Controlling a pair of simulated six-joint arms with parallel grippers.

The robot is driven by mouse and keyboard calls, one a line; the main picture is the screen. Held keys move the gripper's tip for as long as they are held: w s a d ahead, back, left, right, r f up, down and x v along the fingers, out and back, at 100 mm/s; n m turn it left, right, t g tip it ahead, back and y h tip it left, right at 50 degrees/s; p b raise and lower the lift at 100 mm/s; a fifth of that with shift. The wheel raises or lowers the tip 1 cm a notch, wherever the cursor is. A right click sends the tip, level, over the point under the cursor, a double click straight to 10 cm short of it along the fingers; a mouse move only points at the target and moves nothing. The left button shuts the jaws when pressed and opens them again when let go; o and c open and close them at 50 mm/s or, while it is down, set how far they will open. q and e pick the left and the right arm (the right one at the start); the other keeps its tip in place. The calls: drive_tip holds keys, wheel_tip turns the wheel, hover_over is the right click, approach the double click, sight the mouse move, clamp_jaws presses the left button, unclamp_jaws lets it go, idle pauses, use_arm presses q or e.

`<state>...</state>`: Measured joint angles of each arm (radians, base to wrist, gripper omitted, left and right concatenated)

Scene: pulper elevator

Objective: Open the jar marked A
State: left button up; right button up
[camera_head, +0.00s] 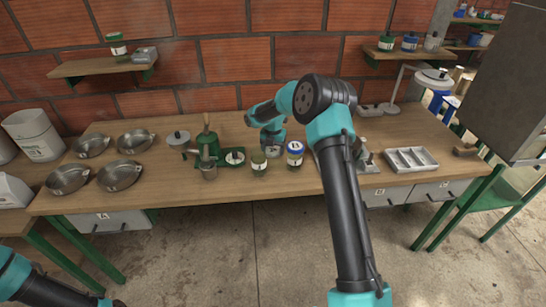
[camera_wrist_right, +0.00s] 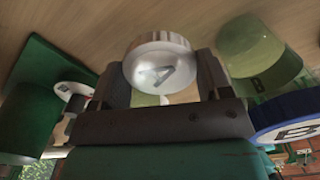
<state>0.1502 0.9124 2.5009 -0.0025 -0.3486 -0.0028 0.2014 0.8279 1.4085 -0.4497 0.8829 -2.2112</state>
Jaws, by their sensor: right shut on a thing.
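The silver-white lid marked A (camera_wrist_right: 158,64) shows face-on in the right wrist view, between the two fingers of my right gripper (camera_wrist_right: 165,82). The gripper is shut on it. In the head view my right gripper (camera_head: 272,139) reaches down over the table among the jars and largely hides jar A. The glass of jar A is mostly hidden, so I cannot tell whether the lid still sits on it. My left arm shows only at the lower left edge; its gripper is out of view.
Metal pans (camera_head: 119,175) lie farther left; a divided tray (camera_head: 411,160) is right.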

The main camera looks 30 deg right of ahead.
sight(273, 161)
drive_tip(key=shift+f, duration=2.1)
drive_tip(key=shift+f, duration=0.2)
drive_tip(key=o, duration=1)
drive_tip(key=shift+r, duration=0.15)
wheel_tip(273, 161, up, 12)
drive_tip(key=shift+r, duration=0.1)
drive_tip(key=shift+s, duration=0.1)
